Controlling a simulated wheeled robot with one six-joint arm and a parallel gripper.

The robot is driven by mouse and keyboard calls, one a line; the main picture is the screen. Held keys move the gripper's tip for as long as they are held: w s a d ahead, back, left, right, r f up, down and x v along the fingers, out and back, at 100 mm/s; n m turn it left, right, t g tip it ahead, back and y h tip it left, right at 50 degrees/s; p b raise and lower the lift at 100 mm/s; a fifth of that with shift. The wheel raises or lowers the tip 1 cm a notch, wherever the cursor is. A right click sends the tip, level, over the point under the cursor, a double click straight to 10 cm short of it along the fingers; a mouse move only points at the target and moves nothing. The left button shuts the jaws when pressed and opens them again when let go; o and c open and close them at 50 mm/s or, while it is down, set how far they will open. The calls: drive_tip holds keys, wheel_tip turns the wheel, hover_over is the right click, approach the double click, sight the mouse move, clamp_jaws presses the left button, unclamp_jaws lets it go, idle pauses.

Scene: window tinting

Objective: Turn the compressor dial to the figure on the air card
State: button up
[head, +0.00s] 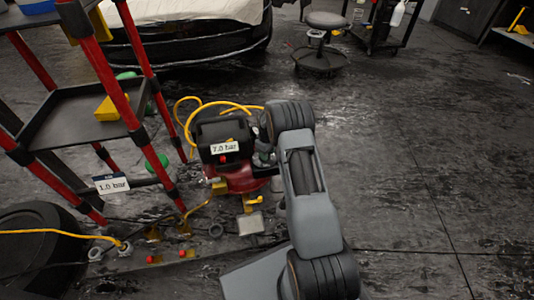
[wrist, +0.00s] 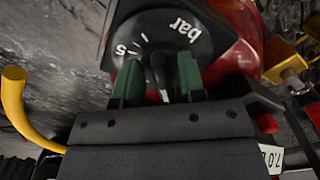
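The compressor (head: 240,178) is a red and black unit on the floor; its readout label (head: 225,147) shows 7.0 bar. The air card (head: 112,184) on the red-posted rack reads 1.0 bar. The dial (wrist: 160,45) fills the top middle of the wrist view, black with white ticks, a 5 and the word bar. My gripper (wrist: 160,75) is at the dial, its two green fingers apart over the lower part of the face. A dark part with a white mark shows between them; whether they press on it is unclear. In the head view my arm hides the fingertips.
The rack (head: 75,110) with red posts stands at left, holding a yellow wedge (head: 107,108). A yellow hose (head: 185,125) loops behind the compressor. Small fittings lie on the floor in front. A stool (head: 322,40) stands at the back; the floor at right is clear.

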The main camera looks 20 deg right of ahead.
clamp_jaws()
drive_tip(key=n+p, duration=0.1)
drive_tip(key=n, duration=0.2)
drive_tip(key=shift+w+d, duration=0.15)
drive_tip(key=shift+w+d+n, duration=0.1)
drive_tip(key=shift+n, duration=1.05)
drive_tip(key=shift+w+d+n, duration=0.1)
drive_tip(key=shift+n, duration=1.05)
drive_tip(key=shift+o, duration=0.6)
unclamp_jaws()
